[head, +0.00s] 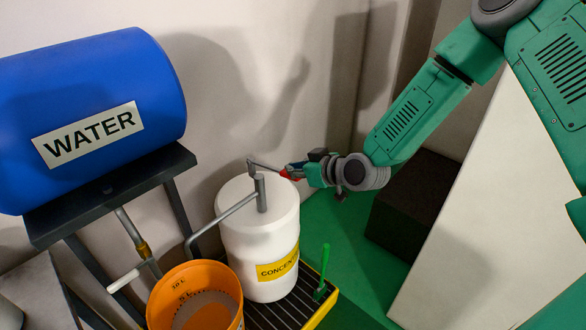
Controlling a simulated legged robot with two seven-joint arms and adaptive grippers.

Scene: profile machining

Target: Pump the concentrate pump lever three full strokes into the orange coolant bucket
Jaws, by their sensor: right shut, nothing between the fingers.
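The white concentrate drum (240,238) carries a grey pump with a thin lever (266,165) that ends in a red grip (289,175). The lever slopes slightly down to the right. The pump's spout (221,222) reaches down-left to above the orange coolant bucket (192,271), which has litre marks inside and a pale round area low in it. My right gripper (298,171) is shut with nothing held, right at the red grip; its fingers partly overlap the grip, and I cannot tell whether they touch. My left gripper is out of view.
A blue WATER barrel (95,90) lies on a dark stand (110,192) at left, with a tap (143,250) below. The drum stands on a slatted tray (275,312) with a green-handled tool (324,265). A dark block (412,205) and pale panel (480,220) stand at right.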

